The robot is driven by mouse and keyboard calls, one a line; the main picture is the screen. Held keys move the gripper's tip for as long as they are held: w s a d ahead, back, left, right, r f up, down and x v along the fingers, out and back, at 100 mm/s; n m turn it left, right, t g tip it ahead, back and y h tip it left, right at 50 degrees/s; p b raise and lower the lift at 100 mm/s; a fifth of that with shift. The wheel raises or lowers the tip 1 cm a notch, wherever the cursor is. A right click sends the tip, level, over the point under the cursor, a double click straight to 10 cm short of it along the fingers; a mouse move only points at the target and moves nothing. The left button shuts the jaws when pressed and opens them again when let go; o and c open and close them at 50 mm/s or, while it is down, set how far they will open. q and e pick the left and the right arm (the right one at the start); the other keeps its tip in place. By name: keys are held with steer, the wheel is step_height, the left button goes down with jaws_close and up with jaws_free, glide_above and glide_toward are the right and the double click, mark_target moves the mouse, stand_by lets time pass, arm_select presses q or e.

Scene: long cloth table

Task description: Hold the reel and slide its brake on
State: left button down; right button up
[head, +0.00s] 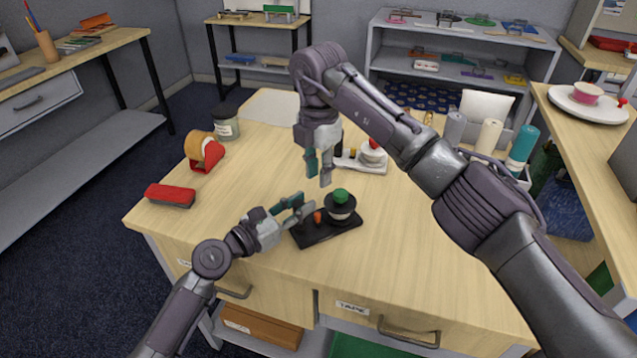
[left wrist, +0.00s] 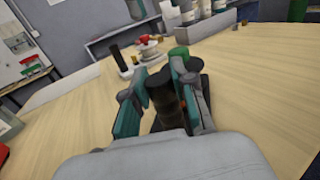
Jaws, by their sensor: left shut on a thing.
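The near reel (head: 342,208) is a dark spool with a green knob (head: 340,195) on a black base (head: 325,233). A small orange piece (head: 317,217), apparently the brake, stands on the base left of the spool. My left gripper (head: 298,207) is shut on the reel's black upright handle (left wrist: 161,96), which stands between its fingers in the left wrist view. The green knob also shows there (left wrist: 178,53). The base appears to sit on the table. My right gripper (head: 319,170) points down, open and empty, above and behind the near reel.
A second reel with a red knob (head: 372,154) stands on a white base behind. A tape dispenser (head: 205,152), a red stapler-like block (head: 170,195) and a jar (head: 225,122) are at left. Rolls (head: 489,136) stand at right. The table's right front (head: 430,275) is clear.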

stand_by(0.3)
arm_select(q)
steer(key=c, duration=0.9)
jaws_free()
steer(key=shift+o, duration=0.2)
